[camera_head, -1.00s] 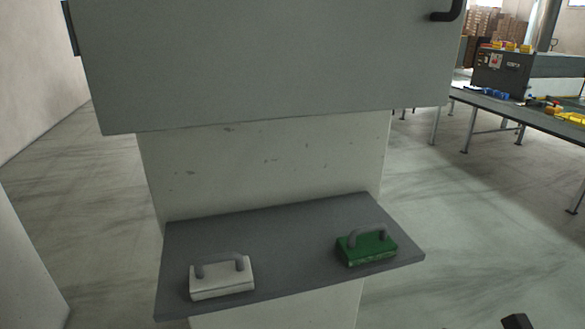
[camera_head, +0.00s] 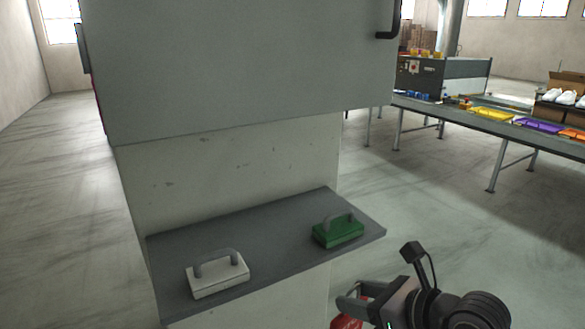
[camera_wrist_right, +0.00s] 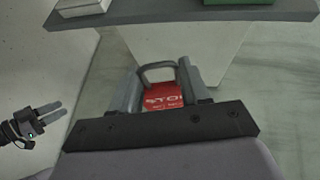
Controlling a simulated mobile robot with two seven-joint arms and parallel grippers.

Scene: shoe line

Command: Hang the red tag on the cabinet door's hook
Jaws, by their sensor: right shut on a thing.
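The red tag (camera_wrist_right: 165,97), a block with white lettering and a grey loop handle, is between the fingers of my right gripper (camera_wrist_right: 168,85), which is shut on it. In the head view the right gripper (camera_head: 352,302) is low, right of the shelf and below its level, with part of the red tag (camera_head: 346,322) showing at the bottom edge. I cannot make out a hook. My left gripper (camera_wrist_right: 50,112) shows at the left of the right wrist view, fingers apart and empty.
A grey shelf (camera_head: 270,262) juts out below the cabinet. It bears a white block (camera_head: 217,276) and a green block (camera_head: 338,232), both with loop handles. A conveyor table (camera_head: 470,115) with coloured trays runs at the back right. The floor between is clear.

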